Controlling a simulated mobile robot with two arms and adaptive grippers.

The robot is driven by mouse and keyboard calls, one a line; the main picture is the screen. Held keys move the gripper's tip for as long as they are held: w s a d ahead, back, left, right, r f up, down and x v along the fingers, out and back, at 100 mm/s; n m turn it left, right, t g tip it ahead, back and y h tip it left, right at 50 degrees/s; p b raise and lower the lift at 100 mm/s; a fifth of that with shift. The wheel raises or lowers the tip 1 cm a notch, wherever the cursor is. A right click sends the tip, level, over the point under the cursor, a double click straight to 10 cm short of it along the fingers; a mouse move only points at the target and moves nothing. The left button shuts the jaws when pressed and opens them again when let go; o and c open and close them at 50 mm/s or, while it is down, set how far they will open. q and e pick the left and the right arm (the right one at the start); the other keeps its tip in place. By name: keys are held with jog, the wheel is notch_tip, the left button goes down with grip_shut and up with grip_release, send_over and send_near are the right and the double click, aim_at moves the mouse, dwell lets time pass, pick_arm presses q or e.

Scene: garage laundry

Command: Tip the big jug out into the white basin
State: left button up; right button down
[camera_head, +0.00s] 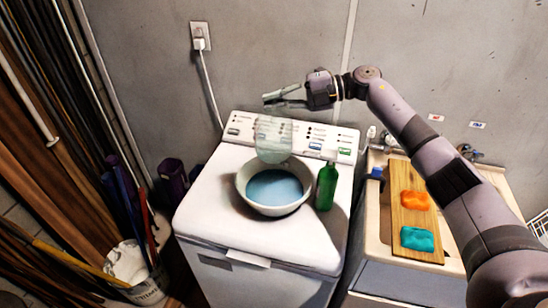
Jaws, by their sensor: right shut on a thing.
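The big jug (273,139) is clear and see-through, hanging from my right gripper just above the back rim of the white basin. I cannot tell its exact tilt or whether liquid is inside it. My right gripper (284,98) is shut on the jug's upper part, above the washing machine. The white basin (244,196) stands upright on the washing machine top and holds blue liquid (274,187). My left gripper is not in view.
A green bottle (326,187) stands close to the basin's right side on the washing machine (230,238). To the right, a wooden board (406,182) over a sink bears an orange sponge (414,200) and a teal one (417,239). A white bucket (147,290) stands at the lower left.

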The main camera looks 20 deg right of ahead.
jog(key=n+t+b, duration=0.1)
jog(key=n+b, duration=0.2)
jog(key=b, duration=0.1)
jog(key=shift+r+n+h+b, duration=0.1)
jog(key=shift+n+h+b, duration=0.2)
jog(key=shift+b, duration=0.1)
jog(key=shift+r, duration=0.1)
jog(key=shift+r+n, duration=0.25)
jog(key=shift+n, duration=0.05)
jog(key=n+t+b, duration=0.1)
jog(key=n+b, duration=0.1)
jog(key=b, duration=0.2)
jog(key=n+t+b, duration=0.1)
jog(key=n+b, duration=0.1)
jog(key=b, duration=0.2)
jog(key=shift+r+n, duration=0.2)
jog(key=shift+n, duration=0.2)
jog(key=shift+r+n+b, duration=0.25)
jog(key=shift+n+b, duration=0.15)
jog(key=shift+b, duration=0.05)
jog(key=shift+r, duration=0.15)
